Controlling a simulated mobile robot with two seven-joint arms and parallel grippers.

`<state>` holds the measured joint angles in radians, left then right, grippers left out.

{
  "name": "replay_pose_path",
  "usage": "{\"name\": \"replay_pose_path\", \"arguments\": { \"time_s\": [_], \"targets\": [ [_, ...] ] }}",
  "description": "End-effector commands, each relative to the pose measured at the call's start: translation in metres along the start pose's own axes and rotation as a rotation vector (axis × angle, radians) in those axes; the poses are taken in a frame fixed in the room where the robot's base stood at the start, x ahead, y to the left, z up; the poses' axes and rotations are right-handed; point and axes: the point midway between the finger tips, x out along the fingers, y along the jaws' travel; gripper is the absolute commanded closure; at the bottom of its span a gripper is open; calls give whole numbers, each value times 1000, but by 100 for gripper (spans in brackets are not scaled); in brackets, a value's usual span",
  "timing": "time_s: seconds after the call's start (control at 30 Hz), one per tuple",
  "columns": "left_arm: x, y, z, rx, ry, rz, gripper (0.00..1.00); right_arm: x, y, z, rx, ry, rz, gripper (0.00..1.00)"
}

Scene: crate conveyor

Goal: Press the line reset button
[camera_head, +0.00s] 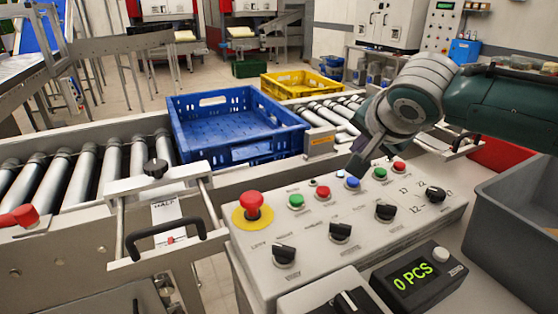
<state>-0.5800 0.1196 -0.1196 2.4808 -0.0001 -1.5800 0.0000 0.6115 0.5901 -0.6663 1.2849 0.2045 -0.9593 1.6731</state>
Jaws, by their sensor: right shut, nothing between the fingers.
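The control panel (297,250) is a sloped light-grey box in the lower middle. It carries green and red buttons, black knobs and a blue button (352,183). The small labels are too blurred to read, so I cannot tell by name which button is the line reset. A red emergency mushroom button (252,203) sits on a yellow disc at its left. My right gripper (357,168) points down with its tips close above the blue button, shut and empty. I cannot tell whether the tips touch it. My left gripper is out of view.
A blue crate (235,155) stands on the roller conveyor (85,178), with a yellow crate (297,84) behind it. A gate with a black handle (165,240) is left of the panel. A display reading 0 PCS (413,278) and a grey bin (512,232) are at right.

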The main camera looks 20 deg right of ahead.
Motion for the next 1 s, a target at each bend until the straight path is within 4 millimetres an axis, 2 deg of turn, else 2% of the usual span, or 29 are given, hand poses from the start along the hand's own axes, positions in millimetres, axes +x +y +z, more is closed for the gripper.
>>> {"name": "replay_pose_path", "arguments": {
  "time_s": [0.03,0.23,1.0],
  "targets": [
    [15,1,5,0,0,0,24,11,8,7,-2,2,0,100],
    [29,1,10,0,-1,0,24,24,17,17,1,0,1,100],
    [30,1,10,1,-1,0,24,26,19,19,0,0,0,100]
  ]
}}
